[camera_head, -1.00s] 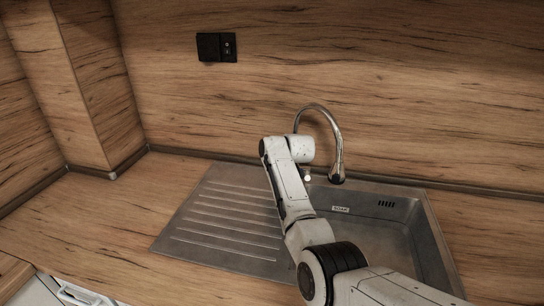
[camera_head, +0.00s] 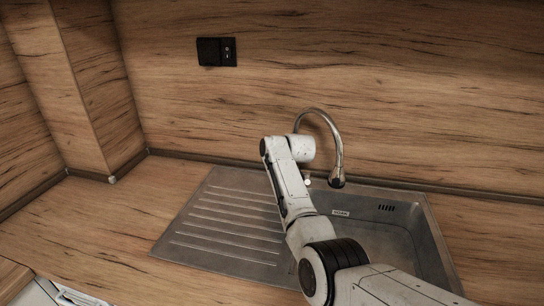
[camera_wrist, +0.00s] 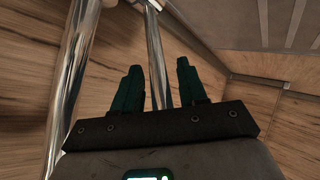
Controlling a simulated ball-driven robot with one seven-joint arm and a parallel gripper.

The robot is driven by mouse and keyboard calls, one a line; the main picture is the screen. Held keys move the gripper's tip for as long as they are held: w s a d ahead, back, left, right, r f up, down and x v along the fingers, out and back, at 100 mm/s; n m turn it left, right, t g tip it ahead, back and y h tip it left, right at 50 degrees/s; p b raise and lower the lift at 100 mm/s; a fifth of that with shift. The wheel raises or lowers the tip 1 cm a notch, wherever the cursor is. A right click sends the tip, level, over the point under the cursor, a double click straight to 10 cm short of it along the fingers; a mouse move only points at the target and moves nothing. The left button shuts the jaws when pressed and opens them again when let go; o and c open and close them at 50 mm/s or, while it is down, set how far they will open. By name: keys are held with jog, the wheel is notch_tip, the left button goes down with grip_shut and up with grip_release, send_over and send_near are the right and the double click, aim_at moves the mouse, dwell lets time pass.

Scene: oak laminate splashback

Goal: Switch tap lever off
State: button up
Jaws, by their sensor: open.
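The chrome tap (camera_head: 338,150) stands behind the sink, its curved spout arching over the basin, in the head view. My arm covers the tap's base, and I cannot make out the lever there. My gripper is hidden in the head view. In the wrist view my gripper (camera_wrist: 159,70) is open, with two dark green fingers apart. A slim chrome bar of the tap (camera_wrist: 156,55) runs between or just behind the fingers; I cannot tell whether it is the lever or whether a finger touches it. A thicker chrome tube (camera_wrist: 68,80) passes to the left of the fingers.
The steel sink (camera_head: 428,225) has a ridged drainboard (camera_head: 225,215) on its left. The wooden splashback (camera_head: 420,80) rises close behind the tap. A black socket (camera_head: 216,52) is on the wall. The wooden counter (camera_head: 100,225) at the left is clear.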

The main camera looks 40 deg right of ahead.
jog(key=shift+s, duration=0.1)
jog(key=v, duration=1)
jog(key=shift+s+b, duration=0.25)
jog(key=shift+b, duration=0.05)
jog(key=shift+a+r, duration=0.1)
